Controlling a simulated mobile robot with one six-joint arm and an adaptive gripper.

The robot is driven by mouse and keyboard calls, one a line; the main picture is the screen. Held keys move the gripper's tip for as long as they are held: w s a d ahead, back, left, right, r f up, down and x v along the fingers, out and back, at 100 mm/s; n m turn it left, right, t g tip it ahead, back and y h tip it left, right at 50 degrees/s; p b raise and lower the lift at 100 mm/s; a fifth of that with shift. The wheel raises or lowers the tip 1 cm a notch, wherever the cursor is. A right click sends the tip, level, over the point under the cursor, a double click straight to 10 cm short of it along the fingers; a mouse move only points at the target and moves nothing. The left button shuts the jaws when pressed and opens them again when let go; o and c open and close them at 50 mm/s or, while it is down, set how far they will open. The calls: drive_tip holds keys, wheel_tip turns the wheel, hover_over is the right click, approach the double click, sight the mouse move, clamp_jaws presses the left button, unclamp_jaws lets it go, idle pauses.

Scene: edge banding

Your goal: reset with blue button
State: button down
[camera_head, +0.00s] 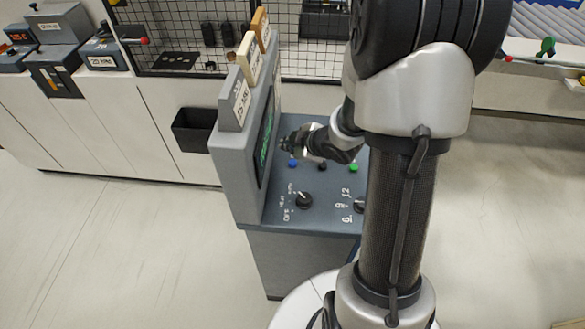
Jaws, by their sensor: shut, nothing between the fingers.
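The blue button (292,163) sits on the grey-blue control panel (280,220), near the foot of the upright screen housing. My gripper (284,146) is shut and empty. In the picture it is just above the blue button, with its fingers pointing left toward the screen (265,140). I cannot tell its exact height over the panel, and no contact with the button is visible. A dark button (322,167) and a green button (353,167) lie in a row to the right of the blue one.
A black selector knob (304,200) stands in front of the buttons, and another knob (360,205) is partly hidden by my arm. Labelled blocks (236,100) stand on the screen housing. A black bin (195,131) hangs to the left. The floor at left is clear.

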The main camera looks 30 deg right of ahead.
sight(290, 164)
drive_tip(key=shift+f+b, duration=1.1)
drive_tip(key=shift+f, duration=0.55)
drive_tip(key=shift+f, duration=0.1)
drive_tip(key=shift+f+b, duration=0.3)
drive_tip(key=shift+b, duration=0.05)
drive_tip(key=shift+f+b, duration=0.45)
drive_tip(key=shift+f, duration=0.05)
idle(0.6)
drive_tip(key=shift+r, duration=0.1)
drive_tip(key=shift+r+p, duration=0.8)
drive_tip(key=shift+p, duration=0.05)
wheel_tip(290, 164, up, 5)
drive_tip(key=p, duration=0.4)
drive_tip(key=shift+r+p, duration=0.1)
drive_tip(key=shift+p, duration=0.3)
